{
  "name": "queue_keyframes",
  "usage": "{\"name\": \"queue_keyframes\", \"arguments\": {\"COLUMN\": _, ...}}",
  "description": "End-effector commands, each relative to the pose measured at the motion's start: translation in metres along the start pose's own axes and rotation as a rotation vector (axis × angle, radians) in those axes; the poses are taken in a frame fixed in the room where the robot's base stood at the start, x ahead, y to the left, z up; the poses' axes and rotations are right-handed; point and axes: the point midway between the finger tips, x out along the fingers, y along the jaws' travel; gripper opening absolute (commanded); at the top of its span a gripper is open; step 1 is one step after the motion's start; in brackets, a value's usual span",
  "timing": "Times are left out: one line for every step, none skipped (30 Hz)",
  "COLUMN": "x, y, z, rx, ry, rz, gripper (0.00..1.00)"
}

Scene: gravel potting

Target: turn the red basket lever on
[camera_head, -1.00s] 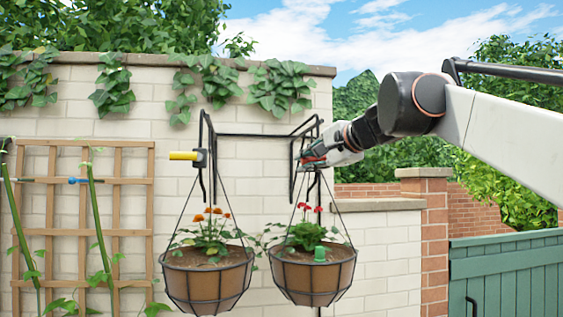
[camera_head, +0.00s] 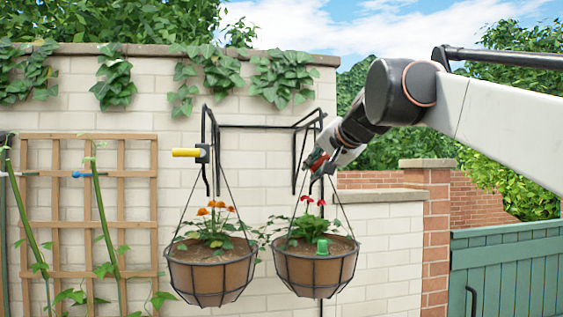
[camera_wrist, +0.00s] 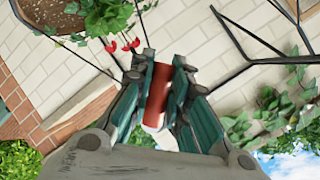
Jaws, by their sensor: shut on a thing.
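The red basket lever (camera_head: 317,160) is at the right arm of the black hanging bracket (camera_head: 262,127), above the right basket (camera_head: 314,272) with red flowers. My gripper (camera_head: 320,165) comes in from the upper right and is shut on the red lever. In the wrist view the red lever (camera_wrist: 157,95) lies between the green finger pads of my gripper (camera_wrist: 161,74), and its pale lower end shows below. The lever's pivot is mostly hidden by the fingers.
A yellow lever (camera_head: 187,153) sticks out left from the bracket, above the left basket (camera_head: 212,279) with orange flowers. A wooden trellis (camera_head: 88,216) stands against the pale brick wall (camera_head: 100,118). A green gate (camera_head: 508,269) is at the right.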

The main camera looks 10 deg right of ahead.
Motion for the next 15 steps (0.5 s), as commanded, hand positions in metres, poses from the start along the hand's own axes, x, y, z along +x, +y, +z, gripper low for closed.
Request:
{"name": "queue_keyframes", "arguments": {"x": -0.0002, "y": -0.0002, "z": -0.0003, "rx": -0.013, "ry": 0.004, "rz": 0.005, "gripper": 0.00}}
{"name": "queue_keyframes", "arguments": {"x": -0.0001, "y": 0.0002, "z": -0.0004, "rx": -0.020, "ry": 0.005, "rz": 0.008, "gripper": 0.00}}
{"name": "queue_keyframes", "arguments": {"x": 0.0000, "y": 0.0008, "z": -0.0004, "rx": -0.029, "ry": 0.007, "rz": 0.012, "gripper": 0.00}}
{"name": "queue_keyframes", "arguments": {"x": 0.0001, "y": 0.0011, "z": -0.0004, "rx": -0.034, "ry": 0.008, "rz": 0.014, "gripper": 0.00}}
{"name": "queue_keyframes", "arguments": {"x": 0.0001, "y": 0.0013, "z": -0.0004, "rx": -0.038, "ry": 0.009, "rz": 0.015, "gripper": 0.00}}
{"name": "queue_keyframes", "arguments": {"x": 0.0002, "y": 0.0017, "z": -0.0005, "rx": -0.042, "ry": 0.010, "rz": 0.017, "gripper": 0.00}}
{"name": "queue_keyframes", "arguments": {"x": 0.0002, "y": 0.0019, "z": -0.0005, "rx": -0.045, "ry": 0.011, "rz": 0.019, "gripper": 0.00}}
{"name": "queue_keyframes", "arguments": {"x": 0.0003, "y": 0.0021, "z": -0.0006, "rx": -0.047, "ry": 0.011, "rz": 0.020, "gripper": 0.00}}
{"name": "queue_keyframes", "arguments": {"x": 0.0003, "y": 0.0022, "z": -0.0006, "rx": -0.049, "ry": 0.012, "rz": 0.021, "gripper": 0.00}}
{"name": "queue_keyframes", "arguments": {"x": 0.0003, "y": 0.0023, "z": -0.0006, "rx": -0.050, "ry": 0.012, "rz": 0.021, "gripper": 0.00}}
{"name": "queue_keyframes", "arguments": {"x": 0.0003, "y": 0.0023, "z": -0.0006, "rx": -0.050, "ry": 0.012, "rz": 0.021, "gripper": 0.00}}
{"name": "queue_keyframes", "arguments": {"x": 0.0004, "y": 0.0024, "z": -0.0006, "rx": -0.050, "ry": 0.012, "rz": 0.021, "gripper": 0.00}}
{"name": "queue_keyframes", "arguments": {"x": 0.0004, "y": 0.0024, "z": -0.0006, "rx": -0.050, "ry": 0.012, "rz": 0.021, "gripper": 0.00}}
{"name": "queue_keyframes", "arguments": {"x": 0.0004, "y": 0.0024, "z": -0.0006, "rx": -0.050, "ry": 0.012, "rz": 0.021, "gripper": 0.00}}
{"name": "queue_keyframes", "arguments": {"x": 0.0004, "y": 0.0024, "z": -0.0006, "rx": -0.050, "ry": 0.012, "rz": 0.021, "gripper": 0.00}}
